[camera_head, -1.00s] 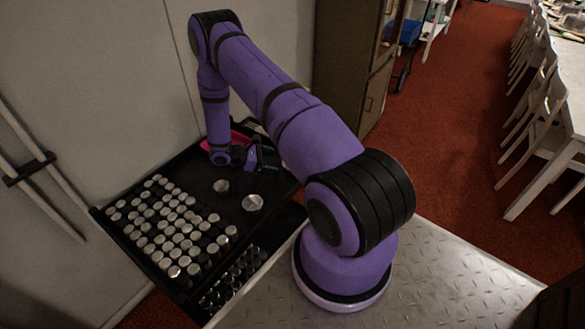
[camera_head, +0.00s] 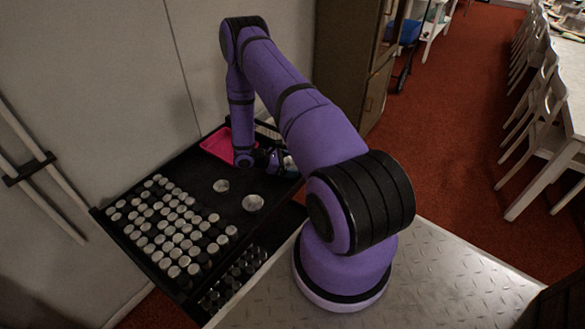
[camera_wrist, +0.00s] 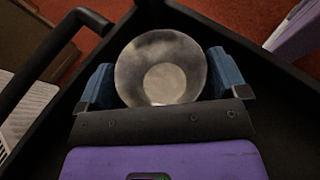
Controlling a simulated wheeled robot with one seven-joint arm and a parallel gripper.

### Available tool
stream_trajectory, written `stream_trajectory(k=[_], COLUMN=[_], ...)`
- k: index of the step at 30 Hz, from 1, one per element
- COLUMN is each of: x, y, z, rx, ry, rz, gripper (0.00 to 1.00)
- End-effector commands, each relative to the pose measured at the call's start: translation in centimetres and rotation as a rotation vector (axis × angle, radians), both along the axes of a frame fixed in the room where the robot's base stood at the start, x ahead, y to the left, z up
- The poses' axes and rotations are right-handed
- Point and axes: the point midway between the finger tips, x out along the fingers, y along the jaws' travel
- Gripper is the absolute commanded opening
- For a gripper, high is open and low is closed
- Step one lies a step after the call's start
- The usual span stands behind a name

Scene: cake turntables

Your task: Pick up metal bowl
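A round, shiny metal bowl (camera_wrist: 135,62) fills most of the gap between the blue fingers of my gripper (camera_wrist: 160,80) in the wrist view. It lies by a corner of the black tray (camera_wrist: 285,95). The fingers are wide apart, one on each side of the bowl. I cannot tell whether they touch it. In the head view, my gripper (camera_head: 277,161) is low over the right end of the black tray (camera_head: 187,183), and a pale patch beside it may be the bowl, mostly hidden.
A pink tray (camera_head: 217,146) lies just left of my gripper. Two loose round metal pieces, a smaller one (camera_head: 221,186) and a larger one (camera_head: 253,203), sit mid-tray. Several rows of small round pieces (camera_head: 170,222) fill the left part. A wall stands behind; a cabinet (camera_head: 345,60) stands beyond.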

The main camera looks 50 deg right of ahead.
Motion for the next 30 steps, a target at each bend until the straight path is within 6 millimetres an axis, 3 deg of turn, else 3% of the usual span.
stream_trajectory(k=[1,3,4,17,30], x=[0.0,0.0,0.0,0.1,0.1], y=[0.0,0.0,0.0,0.0,0.0], z=[0.0,0.0,0.0,0.9,7.7], rx=[0.0,0.0,0.0,-0.001,-0.002], ry=[0.0,0.0,0.0,-0.001,-0.002], rz=[0.0,0.0,0.0,0.001,0.0], gripper=[0.79,0.63,0.61,0.6,0.6])
